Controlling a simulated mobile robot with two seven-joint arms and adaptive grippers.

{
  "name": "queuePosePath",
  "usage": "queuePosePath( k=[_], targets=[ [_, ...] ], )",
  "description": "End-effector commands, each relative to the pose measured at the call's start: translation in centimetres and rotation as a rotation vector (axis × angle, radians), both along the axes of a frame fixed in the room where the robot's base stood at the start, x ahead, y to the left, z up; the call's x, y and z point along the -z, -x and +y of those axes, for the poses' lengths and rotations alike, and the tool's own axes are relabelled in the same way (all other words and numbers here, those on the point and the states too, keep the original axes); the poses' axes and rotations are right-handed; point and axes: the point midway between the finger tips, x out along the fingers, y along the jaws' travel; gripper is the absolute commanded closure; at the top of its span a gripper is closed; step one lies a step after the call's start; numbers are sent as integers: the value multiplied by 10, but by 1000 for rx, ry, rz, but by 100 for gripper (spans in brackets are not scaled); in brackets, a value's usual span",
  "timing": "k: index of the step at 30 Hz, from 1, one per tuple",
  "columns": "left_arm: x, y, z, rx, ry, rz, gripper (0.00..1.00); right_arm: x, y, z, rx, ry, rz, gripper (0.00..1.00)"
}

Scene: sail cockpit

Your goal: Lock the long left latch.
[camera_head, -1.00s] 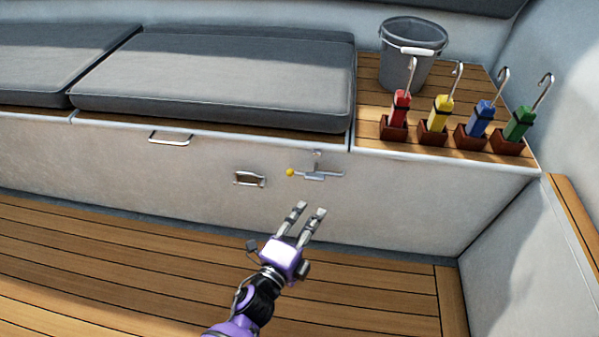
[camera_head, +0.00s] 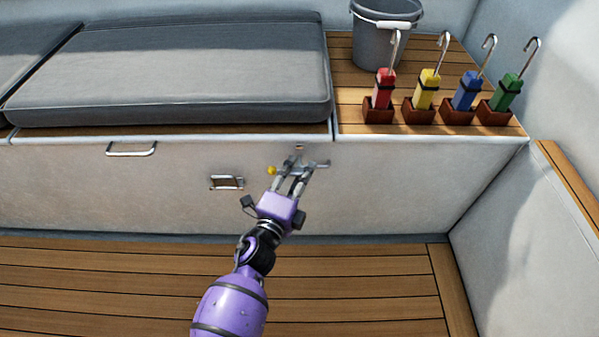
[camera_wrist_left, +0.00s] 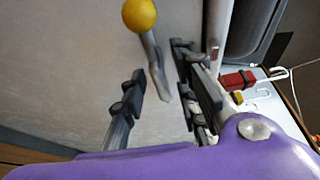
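The long latch is a metal lever with a yellow ball knob (camera_head: 271,170) on the white locker front, just below the seat edge. Its right end (camera_head: 322,164) shows past my fingers. My left gripper (camera_head: 293,165) is in front of the latch, with its fingers apart and covering the middle of it. In the left wrist view the yellow ball (camera_wrist_left: 139,15) and the bent metal lever (camera_wrist_left: 156,65) lie ahead, and the open fingers (camera_wrist_left: 160,95) are on either side of the lever's end. I cannot tell whether they touch it. My right gripper is not in view.
A recessed catch (camera_head: 227,182) is to the left of the latch, and a handle (camera_head: 131,149) is farther left. A grey cushion (camera_head: 180,75) lies above. A bucket (camera_head: 383,40) and several coloured handles in holders stand at the right. The wooden floor (camera_head: 120,290) is clear.

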Motion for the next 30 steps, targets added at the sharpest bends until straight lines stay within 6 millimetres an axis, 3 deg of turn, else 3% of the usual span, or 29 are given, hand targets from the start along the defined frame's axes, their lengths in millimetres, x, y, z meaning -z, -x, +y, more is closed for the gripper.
queuePosePath(
  k=[10,17,30],
  targets=[
    [0,-6,-2,0,0,0,72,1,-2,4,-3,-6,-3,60],
    [0,-6,-2,0,0,0,100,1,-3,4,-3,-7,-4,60],
    [0,-5,-1,0,3,1,100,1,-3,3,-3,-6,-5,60]
  ],
)
